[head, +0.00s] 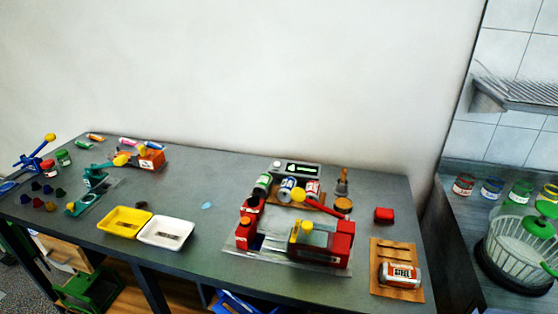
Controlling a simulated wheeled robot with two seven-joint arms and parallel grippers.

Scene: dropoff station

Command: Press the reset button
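No button label can be read, so I cannot tell for certain which thing is the reset button. A dark box with a lit green-and-white display (303,169) stands at the back of the grey table, and a small pale round knob (277,164) sits at its left end. Neither of my grippers is in view.
A red machine with a clear front (320,240) stands before the display, with several cans (287,189) between them. A yellow tray (124,221) and a white tray (166,232) lie left of it. A wooden board (397,251) bears a can labelled STEEL (400,274).

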